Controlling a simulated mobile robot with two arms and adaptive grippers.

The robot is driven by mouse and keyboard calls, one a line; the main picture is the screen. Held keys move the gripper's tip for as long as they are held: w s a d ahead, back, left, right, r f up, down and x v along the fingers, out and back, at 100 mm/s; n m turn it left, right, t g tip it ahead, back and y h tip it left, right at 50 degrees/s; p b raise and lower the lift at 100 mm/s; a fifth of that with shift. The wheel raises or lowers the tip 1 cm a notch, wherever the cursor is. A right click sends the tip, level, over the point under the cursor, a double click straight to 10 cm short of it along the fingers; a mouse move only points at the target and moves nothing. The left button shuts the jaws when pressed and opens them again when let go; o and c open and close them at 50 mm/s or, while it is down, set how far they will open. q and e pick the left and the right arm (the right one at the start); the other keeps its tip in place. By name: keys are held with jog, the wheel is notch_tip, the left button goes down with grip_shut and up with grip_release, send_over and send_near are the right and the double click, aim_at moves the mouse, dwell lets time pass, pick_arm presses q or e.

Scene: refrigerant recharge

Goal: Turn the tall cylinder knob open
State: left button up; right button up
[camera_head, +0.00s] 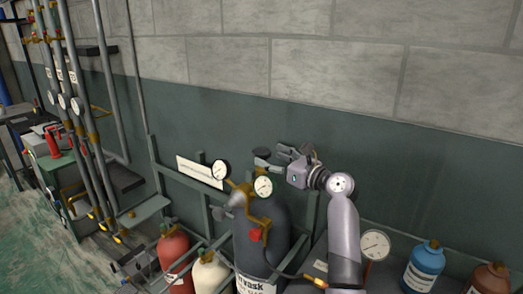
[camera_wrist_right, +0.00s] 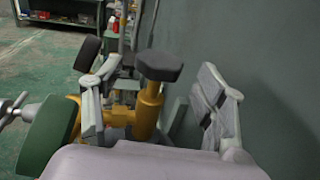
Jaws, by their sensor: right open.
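The tall dark cylinder (camera_head: 262,240) stands upright in a rack, with brass fittings and gauges at its top. Its black knob (camera_head: 262,153) sits on top of the valve. In the right wrist view the knob (camera_wrist_right: 158,65) tops a brass stem (camera_wrist_right: 148,108). My right gripper (camera_head: 276,158) is open beside the knob, coming from the right. In the right wrist view its two fingers (camera_wrist_right: 155,100) are spread on either side of the stem, with gaps; I cannot make out contact. My left gripper is not in view.
A green wall stands close beside the right gripper. Pressure gauges (camera_head: 263,187) sit just below it. A red cylinder (camera_head: 173,252) and a cream cylinder (camera_head: 210,272) are at the left. A blue bottle (camera_head: 424,265) is at the right. Grey pipes (camera_head: 85,130) rise at the far left.

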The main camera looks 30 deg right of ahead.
aim_at(268, 156)
jog(key=shift+w+a, duration=0.25)
jog(key=shift+w, duration=0.95)
jog(key=shift+w+a, duration=0.2)
jog(key=shift+w, duration=0.95)
jog(key=c, duration=1.2)
